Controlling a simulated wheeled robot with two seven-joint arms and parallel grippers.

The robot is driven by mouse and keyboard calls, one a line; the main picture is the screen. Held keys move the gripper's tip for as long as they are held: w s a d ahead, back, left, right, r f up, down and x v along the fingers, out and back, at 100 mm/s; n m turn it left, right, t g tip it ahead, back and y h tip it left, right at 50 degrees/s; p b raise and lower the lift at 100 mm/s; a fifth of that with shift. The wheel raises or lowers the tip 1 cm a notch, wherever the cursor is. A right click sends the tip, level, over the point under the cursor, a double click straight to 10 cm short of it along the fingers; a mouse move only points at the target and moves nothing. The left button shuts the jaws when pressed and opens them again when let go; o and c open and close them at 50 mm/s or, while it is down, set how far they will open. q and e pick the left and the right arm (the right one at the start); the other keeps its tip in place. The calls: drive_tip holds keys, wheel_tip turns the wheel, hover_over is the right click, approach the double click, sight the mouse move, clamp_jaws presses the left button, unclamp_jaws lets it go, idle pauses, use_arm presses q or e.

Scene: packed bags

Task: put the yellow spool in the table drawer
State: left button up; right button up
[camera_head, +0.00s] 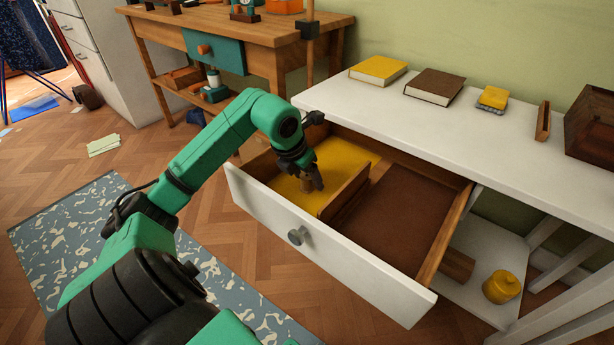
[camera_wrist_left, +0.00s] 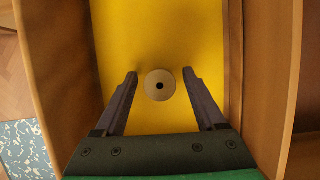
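The white table's drawer (camera_head: 330,250) is pulled open and split by a wooden divider (camera_head: 345,194) into a yellow-floored left compartment (camera_head: 347,160) and a brown-floored right one (camera_head: 405,212). My left gripper (camera_head: 307,182) reaches down into the yellow compartment. In the left wrist view my left gripper (camera_wrist_left: 160,80) is open, with one finger on each side of a spool (camera_wrist_left: 160,95) seen end-on. A gap shows between each finger and the spool. Its round end looks tan with a dark centre hole. The spool (camera_head: 306,185) is partly hidden by the fingers in the head view. My right gripper is not in view.
The white tabletop (camera_head: 450,120) above the drawer holds a yellow book (camera_head: 378,70), a brown book (camera_head: 434,85) and small items. A yellow lidded pot (camera_head: 502,287) stands on the lower shelf. A wooden workbench (camera_head: 270,40) stands behind left.

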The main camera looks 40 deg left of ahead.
use_arm(q)
drive_tip(key=shift+r, duration=0.35)
drive_tip(key=p+v, duration=0.2)
drive_tip(key=v, duration=0.9)
drive_tip(key=shift+s+r+p, duration=0.15)
drive_tip(key=shift+r+p, duration=0.1)
drive_tip(key=shift+p, duration=0.15)
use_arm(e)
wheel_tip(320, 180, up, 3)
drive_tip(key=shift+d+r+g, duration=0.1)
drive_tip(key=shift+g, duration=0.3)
